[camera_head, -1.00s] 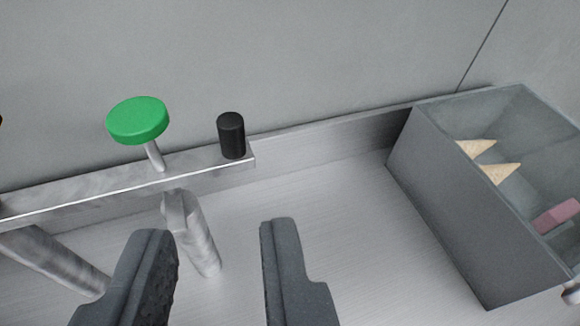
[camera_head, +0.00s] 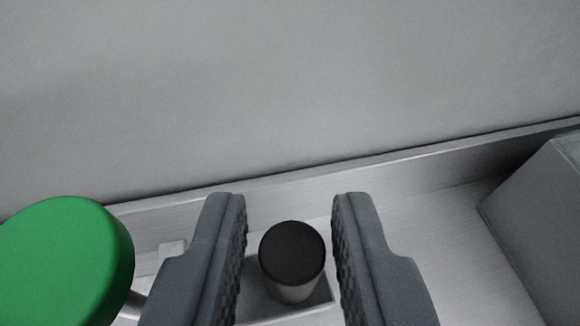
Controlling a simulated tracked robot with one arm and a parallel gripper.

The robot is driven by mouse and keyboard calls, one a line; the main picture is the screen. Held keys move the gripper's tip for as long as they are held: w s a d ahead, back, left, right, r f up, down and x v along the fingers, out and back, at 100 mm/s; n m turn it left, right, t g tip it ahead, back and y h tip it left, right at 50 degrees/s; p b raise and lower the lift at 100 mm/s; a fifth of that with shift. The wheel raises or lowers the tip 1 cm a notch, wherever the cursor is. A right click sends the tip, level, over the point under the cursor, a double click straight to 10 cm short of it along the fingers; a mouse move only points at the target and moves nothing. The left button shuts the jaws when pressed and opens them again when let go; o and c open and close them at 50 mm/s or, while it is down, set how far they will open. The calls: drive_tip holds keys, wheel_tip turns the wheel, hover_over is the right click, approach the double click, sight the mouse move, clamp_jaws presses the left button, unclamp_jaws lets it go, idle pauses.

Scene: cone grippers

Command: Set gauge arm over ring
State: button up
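A black cylindrical knob (camera_head: 292,250) stands upright near the end of a flat metal bar (camera_head: 318,300), which I take to be the gauge arm. My gripper (camera_head: 289,205) is open, with one dark ridged finger on each side of the knob. A gap shows on both sides, so neither finger touches it in this view. A large green disc (camera_head: 62,262) on a thin metal stem is at the lower left, left of the left finger. I cannot make out a ring; the fingers and disc hide parts of the bar.
A grey box (camera_head: 545,225) stands at the right edge, partly out of view. A low metal ledge (camera_head: 430,170) runs along the foot of the plain grey wall (camera_head: 290,90). Metal floor between the right finger and the box is clear.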

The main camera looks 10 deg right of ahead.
drive_tip(key=shift+w+d+f, duration=0.15)
drive_tip(key=shift+w+f, duration=0.05)
drive_tip(key=shift+w, duration=0.25)
drive_tip(key=shift+c, duration=0.2)
clamp_jaws()
drive_tip(key=shift+d, duration=0.3)
drive_tip(key=shift+s+r+p, duration=0.1)
drive_tip(key=shift+s+p, duration=0.05)
drive_tip(key=shift+p, duration=0.45)
